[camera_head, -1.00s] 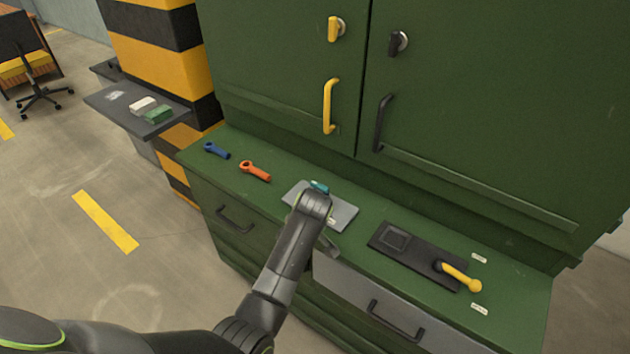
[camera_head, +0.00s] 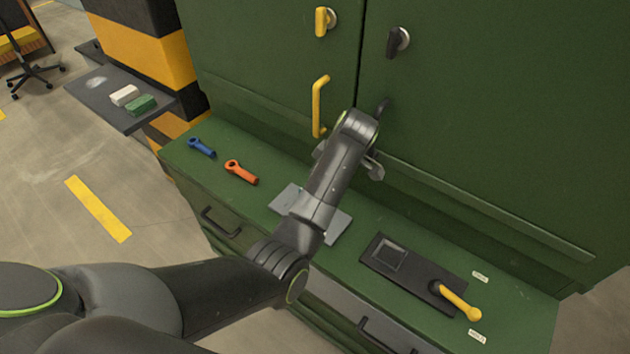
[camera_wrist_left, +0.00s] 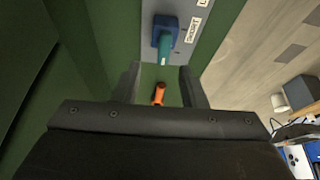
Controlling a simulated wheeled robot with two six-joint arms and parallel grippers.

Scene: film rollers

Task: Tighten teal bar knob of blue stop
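The blue stop (camera_wrist_left: 160,28) with its teal bar knob (camera_wrist_left: 165,47) sits on the grey plate (camera_head: 284,199), beside white labels. The teal bar points down in the left wrist view. In the head view my left arm hides the stop and knob. My left gripper (camera_wrist_left: 160,70) is open and empty. Its fingers stand apart below the teal knob in the left wrist view, not around it. In the head view the arm's end is raised in front of the cabinet doors, and the fingers are hard to make out. My right gripper is not in view.
A blue wrench-like tool (camera_head: 201,148) and an orange one (camera_head: 241,172) lie on the green counter, left of the plate. A black panel (camera_head: 408,268) with a yellow lever (camera_head: 458,299) is at right. A yellow door handle (camera_head: 320,106) is close to the raised arm.

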